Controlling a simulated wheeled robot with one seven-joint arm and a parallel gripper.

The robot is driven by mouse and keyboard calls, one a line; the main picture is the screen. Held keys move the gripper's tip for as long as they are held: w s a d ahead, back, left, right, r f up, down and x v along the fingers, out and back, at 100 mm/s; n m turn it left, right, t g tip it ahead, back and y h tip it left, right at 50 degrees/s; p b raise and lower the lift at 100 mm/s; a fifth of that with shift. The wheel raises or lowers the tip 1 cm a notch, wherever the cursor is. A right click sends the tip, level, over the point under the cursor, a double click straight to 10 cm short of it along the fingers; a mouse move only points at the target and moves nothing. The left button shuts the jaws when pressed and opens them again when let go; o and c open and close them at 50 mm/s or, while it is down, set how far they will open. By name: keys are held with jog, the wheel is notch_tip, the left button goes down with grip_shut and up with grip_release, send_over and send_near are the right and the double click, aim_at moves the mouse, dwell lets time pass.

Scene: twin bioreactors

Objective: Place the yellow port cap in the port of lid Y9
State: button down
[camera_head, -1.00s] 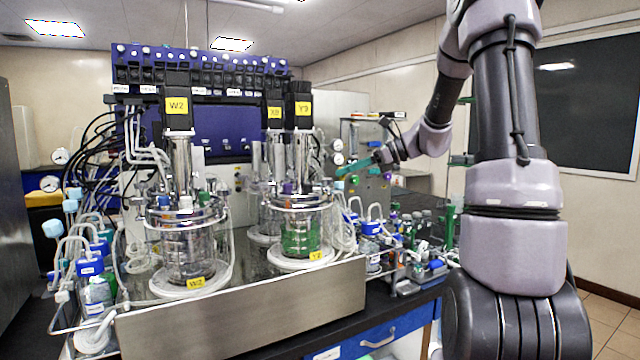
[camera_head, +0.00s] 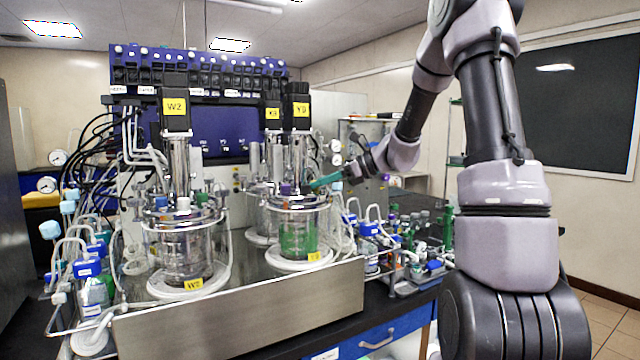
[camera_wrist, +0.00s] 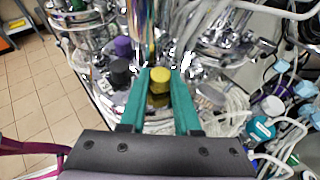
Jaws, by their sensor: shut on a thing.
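My gripper (camera_head: 313,185) has teal fingers and reaches in from the right, close to the right side of the lid Y9 (camera_head: 296,203). In the wrist view the fingers are shut on the yellow port cap (camera_wrist: 160,80), which sits between their tips. The head view does not clearly show the cap. The lid's vessel holds green liquid, and the yellow Y9 label (camera_head: 301,110) is on the black motor above. A purple cap (camera_head: 285,188) stands on the lid, left of my fingertips. The port is hidden, and I cannot tell whether the held cap touches it.
A black cap (camera_wrist: 120,72) stands left of my fingers in the wrist view. Vessel W2 (camera_head: 184,250) stands to the left on the same steel base (camera_head: 250,310). Metal posts, clear tubing and blue-capped bottles (camera_head: 368,229) crowd the lid. Tiled floor shows beyond the bench.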

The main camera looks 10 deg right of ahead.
jog(key=shift+f, duration=0.25)
